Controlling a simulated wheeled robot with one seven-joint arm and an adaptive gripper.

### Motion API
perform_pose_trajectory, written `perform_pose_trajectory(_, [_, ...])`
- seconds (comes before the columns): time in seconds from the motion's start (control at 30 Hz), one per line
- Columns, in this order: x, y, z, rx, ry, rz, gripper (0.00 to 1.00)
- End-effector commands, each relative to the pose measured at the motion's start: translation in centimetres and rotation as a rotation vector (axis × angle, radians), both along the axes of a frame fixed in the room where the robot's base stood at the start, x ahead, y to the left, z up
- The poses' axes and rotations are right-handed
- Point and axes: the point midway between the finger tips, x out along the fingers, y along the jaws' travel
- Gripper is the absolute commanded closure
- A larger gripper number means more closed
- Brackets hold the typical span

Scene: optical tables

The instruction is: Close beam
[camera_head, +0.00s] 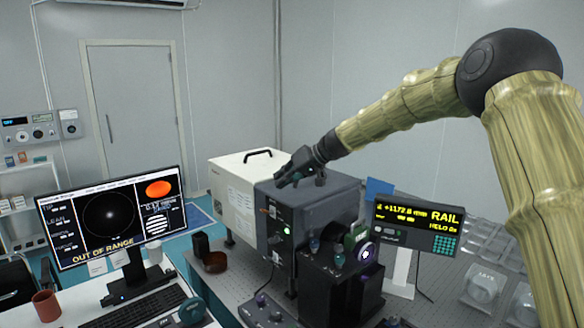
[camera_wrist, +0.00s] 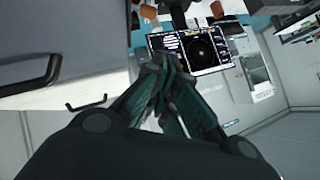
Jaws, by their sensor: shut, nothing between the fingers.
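A laser-like box with a white rear section (camera_head: 232,190) and a dark grey front section (camera_head: 325,207) stands on the optical table (camera_head: 245,262). Its front panel (camera_head: 281,238) carries a small orange part (camera_head: 264,210), a green light and knobs. I cannot tell which part shuts the beam. My gripper (camera_head: 279,183) is shut and empty, at the upper front edge of the grey section, above the panel. I cannot tell whether it touches the box. In the wrist view its closed fingertips (camera_wrist: 165,66) point toward the monitor, with nothing between them.
Dark optical mounts (camera_head: 335,270) stand close in front of the box. A monitor (camera_head: 112,217) reading OUT OF RANGE is on the desk at left. A yellow-lettered RAIL display (camera_head: 418,226) stands at right. A black handle (camera_head: 258,154) rises from the box top.

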Motion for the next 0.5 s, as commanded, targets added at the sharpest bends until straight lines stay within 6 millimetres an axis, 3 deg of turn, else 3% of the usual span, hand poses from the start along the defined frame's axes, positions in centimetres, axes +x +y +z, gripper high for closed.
perform_pose_trajectory(0.07, [1.1,1.0,-1.5,-0.002,0.011,0.0,1.0])
perform_pose_trajectory(0.2, [1.9,2.3,-2.6,-0.002,0.008,-0.002,1.0])
perform_pose_trajectory(0.5, [-0.2,4.1,-4.8,-0.002,-0.001,0.001,1.0])
